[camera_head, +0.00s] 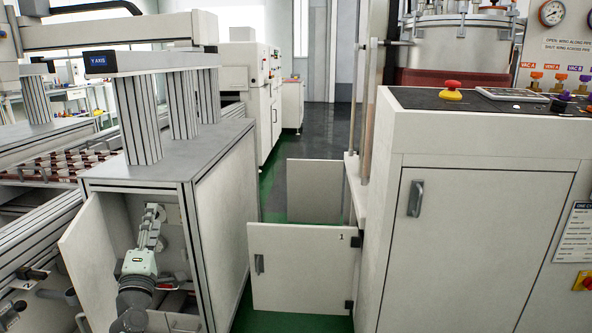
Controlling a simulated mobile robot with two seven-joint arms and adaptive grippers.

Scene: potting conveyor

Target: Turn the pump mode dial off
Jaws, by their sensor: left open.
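My left gripper (150,227) reaches from below into the open cabinet (221,190) under the Y AXIS beam. Its white-green body (139,262) is in front, and its fingers point away toward the cabinet's back wall. It looks open with nothing held. Small round fittings show behind and beside the fingers. I cannot tell whether one of them is the pump mode dial, or whether the fingers touch anything. No dial marking is readable. My right gripper is not in view.
The cabinet's door (90,250) stands open on the left, close to my arm. A white console with a red emergency button (452,88) fills the right. Green floor shows between them.

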